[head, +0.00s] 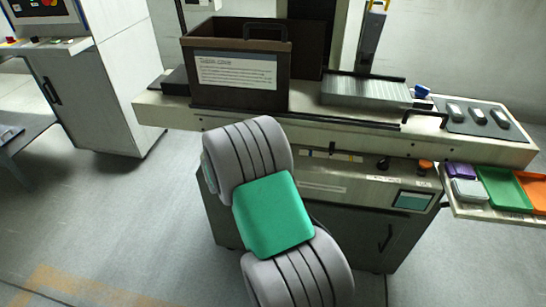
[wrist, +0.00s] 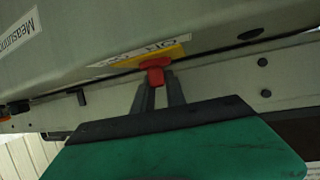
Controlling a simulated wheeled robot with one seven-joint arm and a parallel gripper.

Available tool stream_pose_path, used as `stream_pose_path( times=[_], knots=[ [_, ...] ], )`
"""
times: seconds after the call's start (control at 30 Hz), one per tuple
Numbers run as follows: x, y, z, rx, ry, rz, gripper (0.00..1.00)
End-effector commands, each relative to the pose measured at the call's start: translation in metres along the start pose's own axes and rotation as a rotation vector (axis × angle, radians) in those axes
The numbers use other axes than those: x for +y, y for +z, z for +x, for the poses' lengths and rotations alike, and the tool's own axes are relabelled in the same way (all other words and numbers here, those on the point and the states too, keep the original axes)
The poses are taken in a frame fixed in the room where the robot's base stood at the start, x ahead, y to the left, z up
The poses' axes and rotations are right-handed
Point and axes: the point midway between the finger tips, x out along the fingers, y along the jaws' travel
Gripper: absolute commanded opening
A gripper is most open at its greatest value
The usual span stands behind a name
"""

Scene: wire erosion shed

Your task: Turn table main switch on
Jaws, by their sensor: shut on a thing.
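In the wrist view a red switch (wrist: 155,68) sits on a yellow label on the machine's light grey front panel. The label's lettering is too small to read, and I cannot tell which position the switch is in. My gripper (wrist: 157,90) reaches up to it with two dark fingers, shut on the red switch. In the head view my arm covers the gripper and this switch. The table machine (head: 330,175) stands in front of me, its front panel partly hidden by my arm.
The panel also carries a black knob (head: 383,163), an orange knob (head: 425,167) and a small screen (head: 413,200). A brown box (head: 300,85) labelled "Table cover" stands on top. Coloured trays (head: 505,190) jut out at right. A grey cabinet (head: 95,95) stands at left.

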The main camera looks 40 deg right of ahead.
Motion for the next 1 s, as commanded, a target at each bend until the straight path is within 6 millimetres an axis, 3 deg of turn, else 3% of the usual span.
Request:
stream_pose_path(
  times=[0.03, 0.5, 1.0],
  knots=[
    [-0.0046, 0.0116, 0.004, 0.0, 0.033, 0.019, 0.0],
    [-0.0015, 0.0061, 0.0028, -0.007, 0.404, 0.166, 0.0],
    [0.0007, 0.004, 0.0021, -0.008, 0.554, 0.224, 0.0]
  ],
)
